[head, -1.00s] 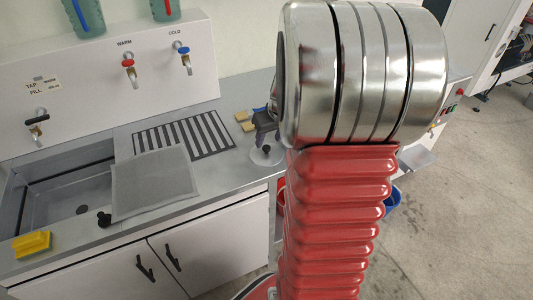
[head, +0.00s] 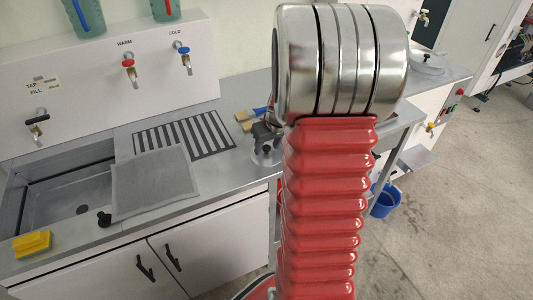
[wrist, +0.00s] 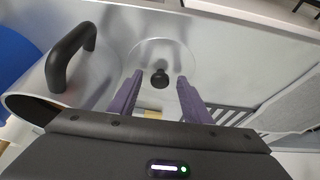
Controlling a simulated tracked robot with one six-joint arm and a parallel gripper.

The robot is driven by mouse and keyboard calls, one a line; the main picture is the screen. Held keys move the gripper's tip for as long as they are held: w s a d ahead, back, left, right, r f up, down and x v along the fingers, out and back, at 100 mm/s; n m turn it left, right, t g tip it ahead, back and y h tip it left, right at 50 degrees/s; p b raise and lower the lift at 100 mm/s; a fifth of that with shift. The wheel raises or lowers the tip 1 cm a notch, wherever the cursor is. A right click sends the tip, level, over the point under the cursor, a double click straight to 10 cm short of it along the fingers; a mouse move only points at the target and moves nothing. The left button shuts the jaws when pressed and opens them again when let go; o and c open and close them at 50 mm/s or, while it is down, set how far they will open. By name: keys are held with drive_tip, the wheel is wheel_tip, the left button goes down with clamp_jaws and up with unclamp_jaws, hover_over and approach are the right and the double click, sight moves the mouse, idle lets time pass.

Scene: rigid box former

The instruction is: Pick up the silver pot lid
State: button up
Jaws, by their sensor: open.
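The silver pot lid (wrist: 151,52) is a round, shiny disc with a black knob (wrist: 160,78), lying on the metal counter in the wrist view. In the head view the lid (head: 262,160) shows at the counter's right end, partly hidden by my gripper and arm. My gripper (wrist: 160,80) is open, its two purple fingers on either side of the knob in the wrist view. I cannot tell how far above the lid they are. My gripper (head: 267,134) also shows dark in the head view.
A metal vessel with a black handle (wrist: 72,52) is left of my gripper in the wrist view. A sink (head: 75,195), grey mat (head: 155,183) and striped drain (head: 185,135) occupy the counter. A yellow sponge (head: 32,244) sits front left. A blue bucket (head: 385,200) stands at right.

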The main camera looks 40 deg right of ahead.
sight(267, 148)
drive_tip(key=shift+c, duration=0.6)
clamp_jaws()
drive_tip(key=shift+r, duration=0.1)
wheel_tip(267, 148, up, 18)
idle(0.8)
idle(0.5)
